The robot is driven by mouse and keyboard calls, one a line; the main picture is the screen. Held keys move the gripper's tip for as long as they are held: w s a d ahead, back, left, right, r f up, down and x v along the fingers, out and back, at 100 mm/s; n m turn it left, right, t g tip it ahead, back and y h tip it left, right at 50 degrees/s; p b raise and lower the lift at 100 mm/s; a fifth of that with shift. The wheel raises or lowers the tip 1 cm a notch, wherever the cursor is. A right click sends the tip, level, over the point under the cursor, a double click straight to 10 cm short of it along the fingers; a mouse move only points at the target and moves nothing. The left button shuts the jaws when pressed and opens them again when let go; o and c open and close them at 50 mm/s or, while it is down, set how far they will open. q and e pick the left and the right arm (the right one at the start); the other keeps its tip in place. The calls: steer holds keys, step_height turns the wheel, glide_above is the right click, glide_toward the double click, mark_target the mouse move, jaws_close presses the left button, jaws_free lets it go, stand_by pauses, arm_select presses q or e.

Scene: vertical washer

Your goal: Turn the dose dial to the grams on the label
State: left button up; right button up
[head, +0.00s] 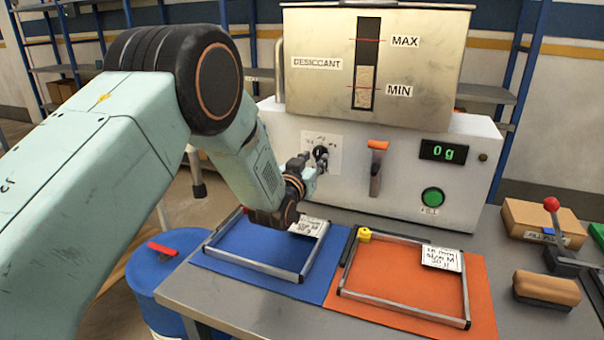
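The dose dial (320,152) is a small dark knob on a white scale plate on the front of the white dispenser (400,192). The scale marks are too small to read. My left gripper (314,160) is right in front of the dial, its fingertips apart and close to the knob. Whether they touch it I cannot tell. The display (443,151) reads 0 g. A white label (441,258) lies at the orange mat's frame, and another label (309,227) at the blue mat's frame. Their small print is hard to read for certain. My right gripper is out of view.
An orange-topped lever (377,146) and green button (433,197) are right of the dial. The desiccant hopper (330,45) stands above. Metal frames lie on the blue mat (240,240) and orange mat (482,290). A sealer with a red knob (551,204) stands at right.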

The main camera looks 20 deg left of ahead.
arm_select(q)
steer(key=s, duration=1)
steer(key=shift+a, duration=0.15)
steer(key=shift+w+r, duration=0.1)
steer(key=shift+r, duration=0.05)
